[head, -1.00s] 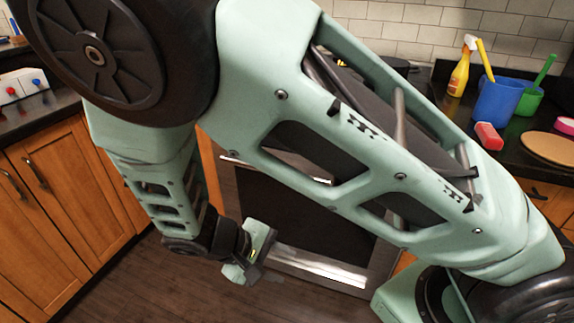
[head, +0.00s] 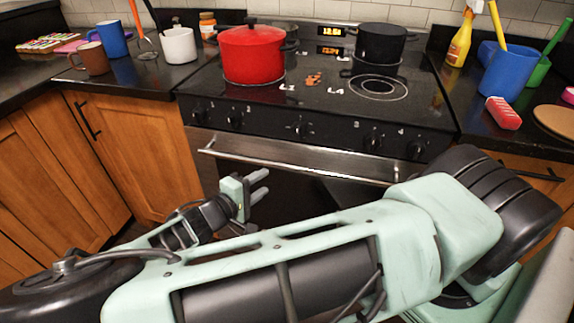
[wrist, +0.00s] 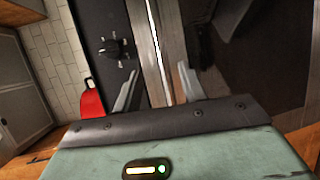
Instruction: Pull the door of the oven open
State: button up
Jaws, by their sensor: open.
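The oven (head: 300,125) stands ahead, under the black stovetop. Its door (head: 290,197) has dark glass and looks closed; my arm hides its lower part. The long metal handle (head: 290,162) runs across the door's top edge. My gripper (head: 265,183) is open and empty, its fingers pointing toward the door, just below the left half of the handle in the head view. In the wrist view, the handle (wrist: 157,45) runs between the two spread fingertips (wrist: 160,68). I cannot tell how far apart in depth they are.
A red pot (head: 252,55) and a black pot (head: 380,45) stand on the stovetop. Knobs (head: 300,129) line the front panel above the handle. Wooden cabinets (head: 130,150) flank the oven. Mugs stand on the left counter; a blue container (head: 505,72) stands on the right.

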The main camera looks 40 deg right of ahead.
aim_at(285, 168)
jog(key=p+x, duration=0.1)
jog(key=x, duration=1)
jog(key=shift+d+f, duration=0.1)
jog(key=shift+d, duration=0.25)
grip_shut()
